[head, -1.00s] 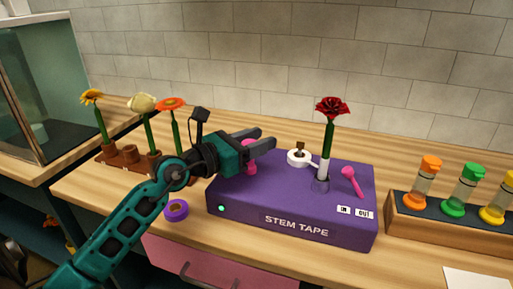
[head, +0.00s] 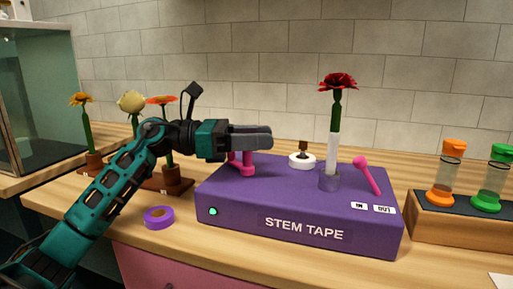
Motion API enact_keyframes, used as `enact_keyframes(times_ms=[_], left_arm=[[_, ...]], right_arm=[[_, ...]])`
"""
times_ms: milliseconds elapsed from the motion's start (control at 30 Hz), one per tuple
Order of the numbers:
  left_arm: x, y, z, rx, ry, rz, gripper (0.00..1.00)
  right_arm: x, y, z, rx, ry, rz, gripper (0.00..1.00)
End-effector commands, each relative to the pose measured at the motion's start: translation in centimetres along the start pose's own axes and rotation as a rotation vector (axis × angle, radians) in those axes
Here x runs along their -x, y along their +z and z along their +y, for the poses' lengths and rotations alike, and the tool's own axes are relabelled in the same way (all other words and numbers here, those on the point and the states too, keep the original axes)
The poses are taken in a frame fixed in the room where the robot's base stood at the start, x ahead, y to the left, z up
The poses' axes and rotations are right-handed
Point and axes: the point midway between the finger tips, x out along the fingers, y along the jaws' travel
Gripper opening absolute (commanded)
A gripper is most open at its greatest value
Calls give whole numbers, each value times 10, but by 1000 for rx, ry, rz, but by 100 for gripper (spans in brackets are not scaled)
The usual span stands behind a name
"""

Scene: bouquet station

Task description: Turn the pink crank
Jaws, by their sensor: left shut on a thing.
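The purple box (head: 300,228) marked STEM TAPE stands on the wooden counter. The pink crank (head: 246,168) is on its top at the left, partly hidden behind and under my left gripper (head: 268,138). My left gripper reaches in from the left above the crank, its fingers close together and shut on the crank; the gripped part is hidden. A pink lever (head: 367,174) tilts at the right of the box top, near the IN and OUT labels. My right gripper is not in view.
A white tape roll (head: 301,161) sits at the back of the box. A purple tape roll (head: 159,217) lies on the counter. A wooden rack (head: 440,224) with capped tubes stands at the right.

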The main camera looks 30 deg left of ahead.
Motion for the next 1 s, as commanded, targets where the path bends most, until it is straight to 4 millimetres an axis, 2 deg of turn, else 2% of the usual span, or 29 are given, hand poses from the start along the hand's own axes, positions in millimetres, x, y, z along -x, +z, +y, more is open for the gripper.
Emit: enact_keyframes(times_ms=[667,700,900,1000], left_arm=[[0,-1,-1,4,-65,3,13],[0,-1,-1,4,-65,3,45],[0,-1,-1,3,-65,2,64],[0,-1,-1,2,-65,2,64]], right_arm=[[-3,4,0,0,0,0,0],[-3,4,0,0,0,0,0],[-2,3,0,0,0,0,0],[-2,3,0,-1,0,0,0]])
